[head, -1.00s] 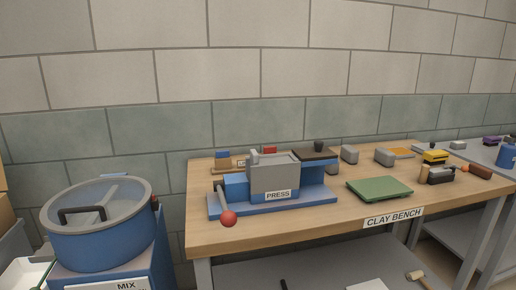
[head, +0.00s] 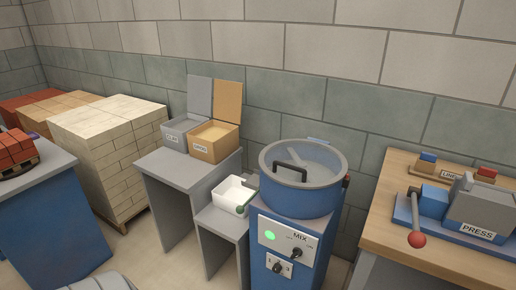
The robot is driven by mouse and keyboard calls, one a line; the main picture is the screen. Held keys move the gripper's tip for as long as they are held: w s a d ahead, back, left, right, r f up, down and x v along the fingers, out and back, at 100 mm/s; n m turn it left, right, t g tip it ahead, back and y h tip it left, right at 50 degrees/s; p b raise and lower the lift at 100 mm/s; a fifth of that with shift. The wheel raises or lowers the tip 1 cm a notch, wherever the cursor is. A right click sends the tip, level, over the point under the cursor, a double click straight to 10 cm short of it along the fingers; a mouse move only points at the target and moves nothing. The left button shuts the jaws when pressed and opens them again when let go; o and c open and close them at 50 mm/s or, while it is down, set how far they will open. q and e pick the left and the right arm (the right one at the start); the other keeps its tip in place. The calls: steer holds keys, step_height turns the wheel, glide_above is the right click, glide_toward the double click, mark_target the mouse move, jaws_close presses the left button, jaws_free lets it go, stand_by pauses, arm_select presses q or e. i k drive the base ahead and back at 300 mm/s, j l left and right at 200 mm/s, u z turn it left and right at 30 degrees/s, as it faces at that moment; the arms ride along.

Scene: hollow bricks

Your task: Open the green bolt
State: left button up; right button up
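A small dark green knob (head: 240,210) shows at the left side of the blue mixer (head: 300,196), beside a white tray (head: 232,192). I cannot tell for sure if this knob is the green bolt, or whether it is open or shut. The mixer has a clear lid with a black handle. Neither of my grippers is in view.
A grey bin (head: 183,134) and a tan bin (head: 213,141), both with raised lids, stand on a grey table left of the mixer. Brick stacks (head: 112,150) are at the left. The press (head: 480,214) is on the wooden bench (head: 400,180) at the right.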

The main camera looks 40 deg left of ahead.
mark_target(240, 210)
steer(key=u, duration=1.55)
